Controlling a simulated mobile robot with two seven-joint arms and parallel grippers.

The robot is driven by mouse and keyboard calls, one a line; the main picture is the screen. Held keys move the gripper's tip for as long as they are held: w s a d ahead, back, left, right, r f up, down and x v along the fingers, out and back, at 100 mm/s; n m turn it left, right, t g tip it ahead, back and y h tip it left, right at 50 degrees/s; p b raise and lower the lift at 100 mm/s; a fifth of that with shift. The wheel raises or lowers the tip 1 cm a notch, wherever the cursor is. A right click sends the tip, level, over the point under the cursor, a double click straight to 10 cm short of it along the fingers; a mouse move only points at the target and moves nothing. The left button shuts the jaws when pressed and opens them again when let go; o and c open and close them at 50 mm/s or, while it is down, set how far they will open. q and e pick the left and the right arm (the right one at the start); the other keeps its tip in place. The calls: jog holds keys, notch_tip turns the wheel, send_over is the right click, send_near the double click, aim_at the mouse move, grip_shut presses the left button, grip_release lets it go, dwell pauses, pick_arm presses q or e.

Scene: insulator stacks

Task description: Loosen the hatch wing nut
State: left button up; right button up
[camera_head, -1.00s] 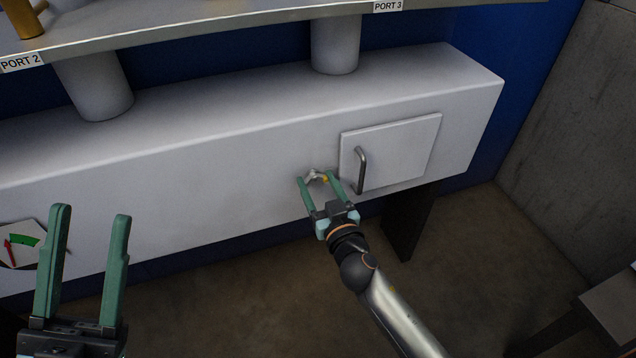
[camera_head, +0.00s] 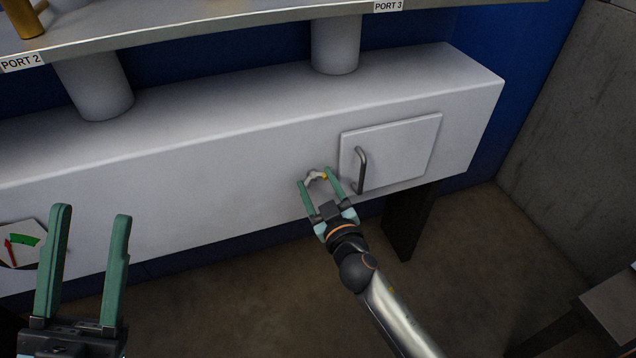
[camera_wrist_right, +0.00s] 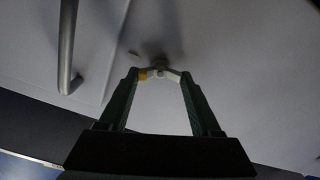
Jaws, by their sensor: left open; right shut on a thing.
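The wing nut (camera_head: 317,176) is a small pale metal piece with a yellow mark on one wing, on the front of the white box just left of the hatch (camera_head: 398,150). My right gripper (camera_head: 315,177) is shut on it, one finger at each wing. In the right wrist view the wing nut (camera_wrist_right: 161,73) spans between the two fingertips (camera_wrist_right: 158,75), its yellow wing at the left finger. The hatch is a closed white panel with a grey bar handle (camera_head: 361,170). My left gripper (camera_head: 92,212) is open and empty at the lower left, apart from the box.
The long white box (camera_head: 200,165) fills the middle. A gauge with a red needle and green band (camera_head: 22,241) is on its front at the far left. A shelf with port labels (camera_head: 388,6) is above. The hatch handle (camera_wrist_right: 67,45) is close beside my right gripper.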

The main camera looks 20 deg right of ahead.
jog(key=n, duration=0.3)
jog(key=shift+n, duration=0.4)
jog(key=n, duration=0.3)
jog(key=shift+a+n, duration=0.1)
jog(key=shift+n, duration=0.2)
jog(key=n, duration=0.3)
jog(key=shift+n, duration=0.4)
jog(key=shift+f+n+p, duration=0.1)
jog(key=shift+n+p, duration=0.3)
jog(key=shift+n, duration=1.4)
jog(key=o, duration=1.4)
jog(key=shift+f, duration=0.1)
